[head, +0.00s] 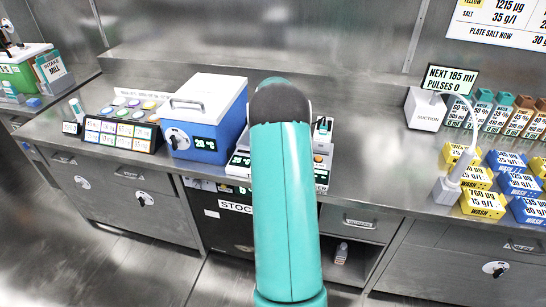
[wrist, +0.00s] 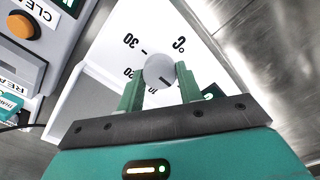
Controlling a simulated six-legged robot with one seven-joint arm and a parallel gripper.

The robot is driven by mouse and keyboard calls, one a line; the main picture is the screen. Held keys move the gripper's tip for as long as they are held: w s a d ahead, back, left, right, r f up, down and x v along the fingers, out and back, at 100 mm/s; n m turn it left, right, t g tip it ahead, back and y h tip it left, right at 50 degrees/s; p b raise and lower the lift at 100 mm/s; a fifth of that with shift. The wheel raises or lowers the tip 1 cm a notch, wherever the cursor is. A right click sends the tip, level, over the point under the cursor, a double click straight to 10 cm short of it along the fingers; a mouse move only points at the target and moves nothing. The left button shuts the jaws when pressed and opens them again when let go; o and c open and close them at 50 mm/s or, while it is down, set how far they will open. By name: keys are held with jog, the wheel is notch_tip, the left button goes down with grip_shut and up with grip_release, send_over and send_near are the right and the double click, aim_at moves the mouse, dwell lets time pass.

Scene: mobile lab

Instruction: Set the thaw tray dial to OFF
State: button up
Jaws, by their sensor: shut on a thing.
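No OFF mark can be read. In the head view my teal arm covers the dial and my gripper.
Beside the panel is a device with an orange button (wrist: 20,25) and a cable. In the head view a blue-and-white box (head: 207,115) stands left of my arm on the steel bench (head: 361,140). A white suction unit (head: 424,110) and several yellow and blue blocks are at the right.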

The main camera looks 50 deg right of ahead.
dwell(0.3)
jog(key=o, duration=1)
notch_tip(320, 180, up, 14)
jog(key=shift+f, duration=0.1)
